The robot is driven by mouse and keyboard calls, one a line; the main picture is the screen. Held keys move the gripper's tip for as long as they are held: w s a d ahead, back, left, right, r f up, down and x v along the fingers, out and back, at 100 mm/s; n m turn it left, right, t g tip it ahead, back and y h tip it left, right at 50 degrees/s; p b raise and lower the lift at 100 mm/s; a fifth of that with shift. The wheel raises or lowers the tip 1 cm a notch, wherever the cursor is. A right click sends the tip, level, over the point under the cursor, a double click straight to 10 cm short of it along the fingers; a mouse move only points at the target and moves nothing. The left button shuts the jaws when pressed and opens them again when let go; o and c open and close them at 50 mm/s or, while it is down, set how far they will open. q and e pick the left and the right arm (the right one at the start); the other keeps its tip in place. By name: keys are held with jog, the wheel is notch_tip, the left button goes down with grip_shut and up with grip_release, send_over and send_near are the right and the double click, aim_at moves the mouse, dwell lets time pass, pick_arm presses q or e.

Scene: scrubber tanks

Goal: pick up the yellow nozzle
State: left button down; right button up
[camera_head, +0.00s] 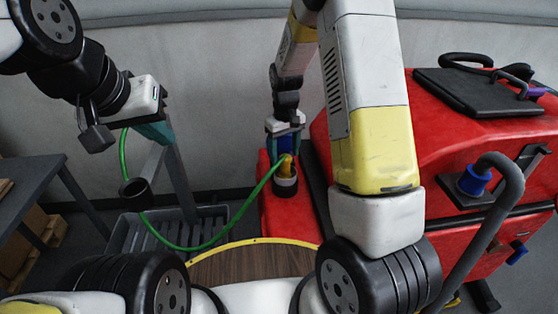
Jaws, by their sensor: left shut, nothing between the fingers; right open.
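The yellow nozzle (287,166) stands in a dark round holder (285,187) at the left end of the red machine. The green hose (205,246) runs to it from the left. My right gripper (284,143) points down just above the nozzle, with its teal fingers open. A blue part shows between these fingers; I cannot tell whether they touch anything. My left gripper (158,133) is at the upper left, well away from the nozzle, shut and empty. The nozzle's lower end is hidden in the holder.
The red machine (365,233) fills the right side, with a black lid (478,92) and a grey pipe (497,215). A grey slatted crate (165,234) and a stand with a dark cup (135,192) are left of centre. A dark table (30,182) is at far left.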

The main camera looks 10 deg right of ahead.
aim_at(285, 173)
notch_tip(285, 173, down, 5)
jog(key=shift+s+d+r, duration=0.1)
grip_shut()
dwell(0.3)
